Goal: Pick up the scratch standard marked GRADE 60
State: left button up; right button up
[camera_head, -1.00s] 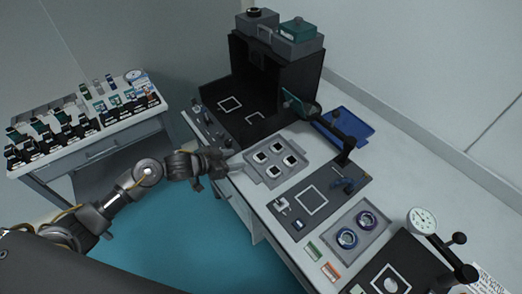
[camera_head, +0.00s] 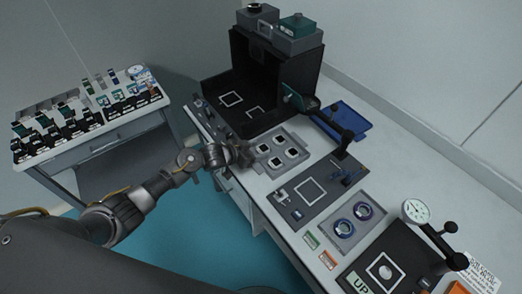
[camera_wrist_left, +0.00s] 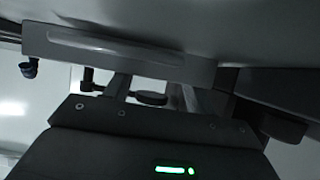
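Several small white-framed dark square plates, likely the scratch standards, lie in a grey tray (camera_head: 262,163) on the bench in the head view. One plate (camera_head: 276,162) is at the near side and another (camera_head: 292,152) at the right. Their markings are too small to read, so I cannot tell which is GRADE 60. My left gripper (camera_head: 246,154) is at the tray's left edge, low over it; contact cannot be told. In the left wrist view its two fingers (camera_wrist_left: 155,90) stand apart with no plate seen between them. My right gripper is not in view.
A black booth (camera_head: 290,75) stands behind the tray. A dark arm (camera_head: 330,122) overhangs its right side, near a blue tray (camera_head: 352,118). A dark mat (camera_head: 290,211) and a tray with two rings (camera_head: 336,243) lie nearer. A side table (camera_head: 100,146) of small items stands left.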

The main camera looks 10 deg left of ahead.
pick_arm(q)
jog(key=shift+s+f, duration=0.3)
jog(key=shift+f, duration=0.2)
jog(key=shift+c, duration=0.5)
jog(key=shift+f, duration=0.15)
jog(key=c, duration=0.7)
jog(key=shift+r, duration=0.45)
notch_tip(320, 180, up, 3)
jog(key=shift+a+f, duration=0.15)
jog(key=s+r, duration=0.4)
jog(key=r, duration=0.1)
jog(key=shift+r, duration=0.15)
jog(key=shift+s+a+r+b, duration=0.15)
jog(key=shift+s+r, duration=0.65)
jog(key=shift+s, duration=0.8)
jog(key=shift+s+a+r+b, duration=0.1)
jog(key=shift+s+r, duration=0.75)
jog(key=shift+s, duration=0.7)
jog(key=shift+s+a+r+b, duration=0.15)
jog(key=shift+s+r, duration=0.65)
jog(key=shift+s, duration=0.8)
